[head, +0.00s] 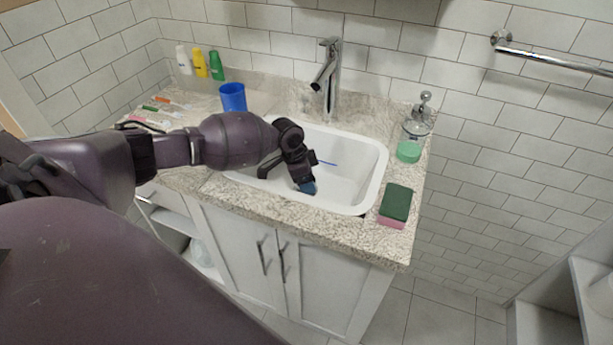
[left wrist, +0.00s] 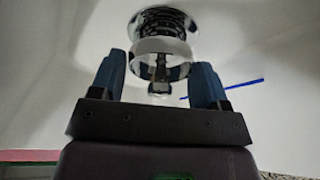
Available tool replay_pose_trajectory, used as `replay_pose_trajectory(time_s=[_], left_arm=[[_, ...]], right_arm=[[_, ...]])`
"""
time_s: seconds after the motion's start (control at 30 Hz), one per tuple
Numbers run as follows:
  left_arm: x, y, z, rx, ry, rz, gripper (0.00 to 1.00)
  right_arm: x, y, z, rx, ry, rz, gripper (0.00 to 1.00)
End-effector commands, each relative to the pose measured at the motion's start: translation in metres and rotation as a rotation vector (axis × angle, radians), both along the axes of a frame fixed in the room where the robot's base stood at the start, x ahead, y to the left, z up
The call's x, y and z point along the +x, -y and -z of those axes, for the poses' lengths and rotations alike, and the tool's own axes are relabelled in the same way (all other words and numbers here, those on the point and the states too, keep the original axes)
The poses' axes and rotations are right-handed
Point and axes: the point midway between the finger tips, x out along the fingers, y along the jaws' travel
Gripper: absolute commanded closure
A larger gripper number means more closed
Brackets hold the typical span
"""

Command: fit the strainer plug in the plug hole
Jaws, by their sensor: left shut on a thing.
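The strainer plug (left wrist: 160,47) is a shiny metal piece with a pale rim and a thin stem, between the blue fingertips of my left gripper (left wrist: 160,80) in the left wrist view. The plug hole (left wrist: 162,16) is a chrome ring with a dark inside, just beyond the plug and nearly in line with it. I cannot tell whether plug and ring touch. In the head view my left gripper (head: 308,187) reaches down into the white basin (head: 370,165), shut on the plug. There the gripper and arm hide the plug and plug hole. My right gripper is out of view.
A thin blue stick (head: 326,163) lies in the basin beside the gripper. The tap (head: 329,80) stands behind. A blue cup (head: 233,97) stands back left, a green-and-pink sponge (head: 396,205) front right, a soap dispenser (head: 419,120) and green tub (head: 409,151) at right.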

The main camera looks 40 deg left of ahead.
Motion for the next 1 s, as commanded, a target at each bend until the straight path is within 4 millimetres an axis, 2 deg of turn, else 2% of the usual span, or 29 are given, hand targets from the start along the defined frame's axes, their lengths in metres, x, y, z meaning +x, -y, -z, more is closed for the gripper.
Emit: replay_pose_trajectory(time_s=[0.27, 0.7, 0.73, 0.9, 1.0], left_arm=[[0.000, 0.000, 0.006, 0.000, 0.000, 0.000, 0.55], [0.000, 0.000, 0.015, 0.000, 0.000, 0.000, 0.55], [0.000, 0.000, 0.015, 0.000, 0.000, 0.000, 0.28], [0.000, 0.000, 0.014, -0.001, 0.001, 0.000, 0.02], [0.000, 0.000, 0.014, 0.000, 0.000, 0.000, 0.01]], right_arm=[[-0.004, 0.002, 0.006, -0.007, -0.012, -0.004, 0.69], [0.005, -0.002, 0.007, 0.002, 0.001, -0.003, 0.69], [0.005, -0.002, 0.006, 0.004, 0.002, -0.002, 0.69], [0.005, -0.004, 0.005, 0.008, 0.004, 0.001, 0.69], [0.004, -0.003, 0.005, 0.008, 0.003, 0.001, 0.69]])
